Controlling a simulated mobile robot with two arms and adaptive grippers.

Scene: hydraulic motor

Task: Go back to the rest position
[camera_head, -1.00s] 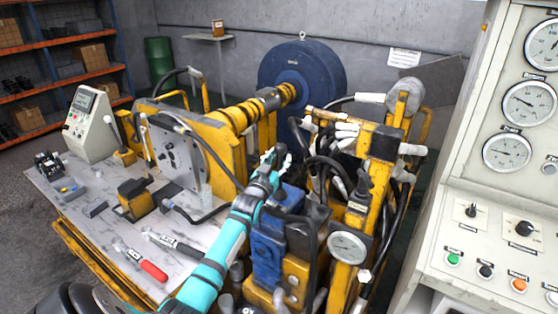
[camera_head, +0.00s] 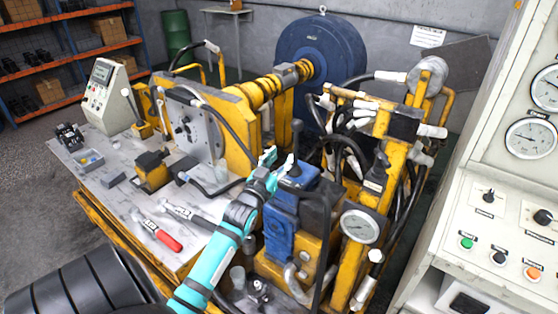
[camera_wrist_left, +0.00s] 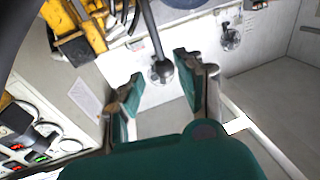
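My left gripper (camera_head: 272,160) is at the end of my teal arm, near the middle of the head view. It is just left of a black lever (camera_head: 297,138) that stands upright on the blue valve block (camera_head: 283,222). In the left wrist view the two fingers of my left gripper (camera_wrist_left: 158,86) are spread apart. The lever's black ball knob (camera_wrist_left: 162,71) shows between them in that view, with a gap on each side; the fingers hold nothing. My right gripper is in neither view.
A bench (camera_head: 130,205) with a red-handled tool (camera_head: 160,236) lies left of my arm. Hoses and a pressure gauge (camera_head: 359,226) on a yellow frame are close on the right. A white control panel (camera_head: 480,220) stands further right. Grey floor (camera_head: 30,165) is open at the left.

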